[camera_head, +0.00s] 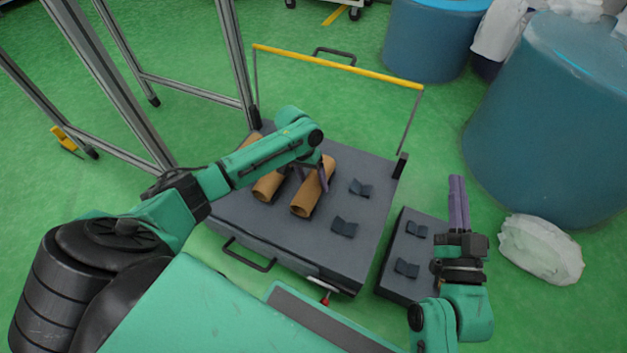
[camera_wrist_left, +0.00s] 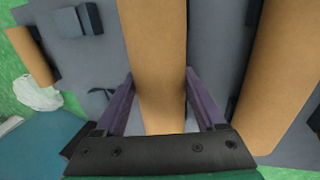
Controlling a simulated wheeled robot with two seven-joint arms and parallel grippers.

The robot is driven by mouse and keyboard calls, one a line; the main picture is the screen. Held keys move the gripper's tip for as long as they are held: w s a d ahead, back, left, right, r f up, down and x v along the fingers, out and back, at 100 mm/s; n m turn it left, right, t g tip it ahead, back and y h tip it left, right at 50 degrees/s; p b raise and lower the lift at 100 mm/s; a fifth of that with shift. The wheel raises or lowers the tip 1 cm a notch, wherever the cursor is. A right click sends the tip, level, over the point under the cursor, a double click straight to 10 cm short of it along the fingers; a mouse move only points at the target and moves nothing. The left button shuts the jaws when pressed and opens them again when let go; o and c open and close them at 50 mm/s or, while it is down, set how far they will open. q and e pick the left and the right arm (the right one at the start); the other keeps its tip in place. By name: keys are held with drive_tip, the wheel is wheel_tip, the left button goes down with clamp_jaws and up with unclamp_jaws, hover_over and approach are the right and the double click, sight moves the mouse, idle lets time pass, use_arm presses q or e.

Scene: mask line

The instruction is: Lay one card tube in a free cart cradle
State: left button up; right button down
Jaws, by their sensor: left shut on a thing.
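Brown card tubes lie on the grey cart (camera_head: 370,235). My left gripper (camera_head: 312,176) is shut on the right-hand tube (camera_head: 305,202). In the left wrist view its purple fingers (camera_wrist_left: 160,105) stand on both sides of this tube (camera_wrist_left: 155,50). I cannot tell if the tube is raised. A second tube (camera_head: 266,188) lies to its left, partly hidden by my arm, and shows at the right of the wrist view (camera_wrist_left: 285,70). Another brown piece (camera_head: 250,140) shows behind the arm. Dark cradles (camera_head: 344,228) (camera_head: 361,188) on the cart's right are empty. My right gripper (camera_head: 459,203) looks shut and empty.
A low grey stand (camera_head: 395,285) with two empty cradles (camera_head: 416,229) (camera_head: 406,267) is right of the cart. The cart's yellow handle (camera_head: 340,67) crosses its far side. Blue barrels (camera_head: 550,120) (camera_head: 430,40) and a white bag (camera_head: 540,248) stand right. Metal posts (camera_head: 235,60) rise left.

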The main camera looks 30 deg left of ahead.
sight(312, 177)
use_arm(q)
drive_tip(key=shift+f, duration=0.35)
idle(0.3)
drive_tip(key=o, duration=1.4)
drive_tip(key=shift+c, duration=0.2)
drive_tip(key=shift+r, duration=0.1)
drive_tip(key=shift+p+v, duration=0.8)
drive_tip(key=shift+v, duration=0.35)
drive_tip(key=p+v, duration=0.2)
drive_tip(key=v, duration=0.1)
drive_tip(key=shift+r, duration=0.15)
use_arm(e)
drive_tip(key=s+a+f+g+h, duration=0.1)
drive_tip(key=s+f+g, duration=0.4)
drive_tip(key=f, duration=0.5)
drive_tip(key=s+f+g+h, duration=0.1)
drive_tip(key=s+f+g, duration=0.1)
drive_tip(key=s+f, duration=0.6)
use_arm(q)
drive_tip(key=p+v, duration=0.4)
drive_tip(key=v, duration=0.4)
drive_tip(key=shift+a+r, duration=0.2)
drive_tip(key=shift+r, duration=0.1)
use_arm(e)
drive_tip(key=r, duration=0.1)
drive_tip(key=r+g, duration=0.1)
drive_tip(key=shift+w+a+r+g, duration=0.2)
drive_tip(key=shift+w+r+g, duration=0.1)
drive_tip(key=shift+w+r, duration=0.1)
